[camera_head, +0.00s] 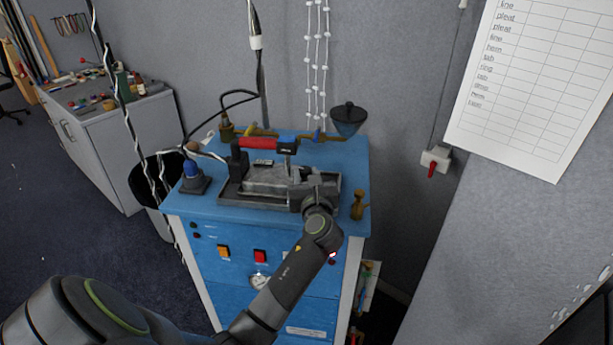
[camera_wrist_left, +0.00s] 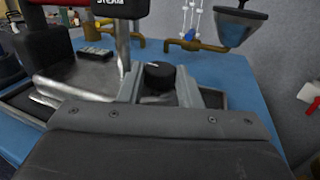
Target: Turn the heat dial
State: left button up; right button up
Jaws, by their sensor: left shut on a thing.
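The heat dial (camera_wrist_left: 159,76) is a small black round knob on the iron, with a light mark on its top. My left gripper (camera_head: 306,184) reaches over the right end of the iron (camera_head: 264,176) in the head view. In the left wrist view the gripper's fingers (camera_wrist_left: 163,84) stand on both sides of the dial and are shut on it. The iron is silver with a red and black handle and sits in a dark tray (camera_head: 262,203). In the head view the gripper hides the dial. My right gripper is in neither view.
The iron stands on a blue cabinet (camera_head: 353,160) with buttons and a gauge on its front. A blue stand (camera_head: 194,182) is at the left, brass pipes and a dark funnel (camera_head: 348,117) at the back. A small brass fitting (camera_head: 358,206) stands right of the gripper.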

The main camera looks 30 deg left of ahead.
pick_arm(q)
jog(key=shift+a+r+m+t+h+p, duration=0.15)
jog(key=shift+m+t+h+p, duration=0.2)
jog(key=shift+p, duration=0.35)
jog(key=m+t+h+p, duration=0.1)
jog(key=p, duration=0.1)
jog(key=m+t+h+p, duration=0.1)
jog(key=h+p, duration=0.1)
jog(key=m+t+h+p, duration=0.1)
jog(key=m+h+p, duration=0.1)
jog(key=shift+s+a+r+p, duration=0.1)
jog(key=shift+s+a+p, duration=0.2)
jog(key=shift+a, duration=0.05)
jog(key=shift+a+f+m+t+h+p, duration=0.15)
jog(key=shift+m+t+h+p, duration=0.15)
jog(key=shift+m+h+p, duration=0.6)
jog(key=shift+a+f+m+t+h+p, duration=0.1)
jog(key=shift+m+t+h+p, duration=0.2)
jog(key=shift+h, duration=0.95)
jog(key=o, duration=0.7)
